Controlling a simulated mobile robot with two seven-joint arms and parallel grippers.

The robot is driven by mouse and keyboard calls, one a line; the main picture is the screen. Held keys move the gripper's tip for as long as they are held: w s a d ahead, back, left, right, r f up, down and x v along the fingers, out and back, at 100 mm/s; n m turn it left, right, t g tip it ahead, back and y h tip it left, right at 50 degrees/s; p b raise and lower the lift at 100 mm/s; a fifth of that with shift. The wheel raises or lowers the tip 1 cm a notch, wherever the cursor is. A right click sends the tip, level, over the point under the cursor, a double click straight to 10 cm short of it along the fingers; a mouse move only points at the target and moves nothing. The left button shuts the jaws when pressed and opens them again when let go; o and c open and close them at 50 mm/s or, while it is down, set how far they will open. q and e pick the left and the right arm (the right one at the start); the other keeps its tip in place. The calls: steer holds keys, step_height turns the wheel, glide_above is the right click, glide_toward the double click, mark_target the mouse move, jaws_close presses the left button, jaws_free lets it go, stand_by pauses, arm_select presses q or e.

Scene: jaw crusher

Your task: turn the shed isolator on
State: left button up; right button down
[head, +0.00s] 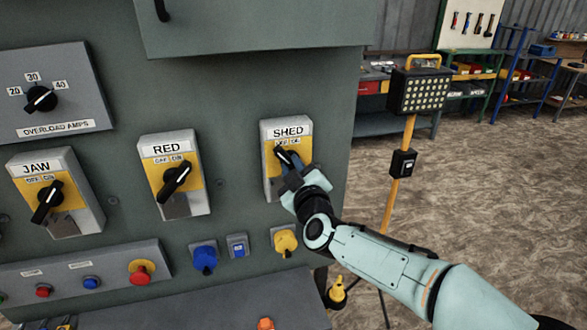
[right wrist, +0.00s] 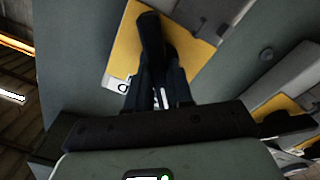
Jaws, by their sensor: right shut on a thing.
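The shed isolator (head: 267,133) is a grey box with a yellow plate and a SHED label, at the right of the panel in the head view. Its black rotary handle (head: 281,154) points to the upper left, on the OFF side of the small OFF/ON marks. My right gripper (head: 291,166) is shut on this handle and hides its lower part. In the right wrist view the dark fingers (right wrist: 156,85) close around the handle (right wrist: 150,35) in front of the yellow plate (right wrist: 190,48). My left gripper is not in view.
The RED isolator (head: 192,150) and JAW isolator (head: 77,187) stand to the left, their handles pointing upper right. Below are blue (head: 204,257) and yellow (head: 286,242) connectors and a push-button strip (head: 110,279). A work lamp (head: 419,90) stands on the right.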

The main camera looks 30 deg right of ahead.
steer(key=m, duration=0.4)
steer(key=shift+b, duration=0.35)
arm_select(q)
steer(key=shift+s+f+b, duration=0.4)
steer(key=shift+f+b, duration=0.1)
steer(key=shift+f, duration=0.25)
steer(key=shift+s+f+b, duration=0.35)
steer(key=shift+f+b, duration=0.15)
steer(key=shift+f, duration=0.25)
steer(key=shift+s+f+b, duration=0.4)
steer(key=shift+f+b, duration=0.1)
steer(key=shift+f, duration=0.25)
arm_select(e)
steer(key=shift+d+m, duration=0.15)
steer(key=shift+m, duration=2.95)
steer(key=shift+d+m, duration=0.1)
steer(key=shift+m, duration=3.3)
steer(key=c, duration=1)
jaws_free()
steer(key=shift+s, duration=0.1)
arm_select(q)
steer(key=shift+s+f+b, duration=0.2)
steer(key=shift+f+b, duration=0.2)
arm_select(e)
steer(key=v, duration=1.3)
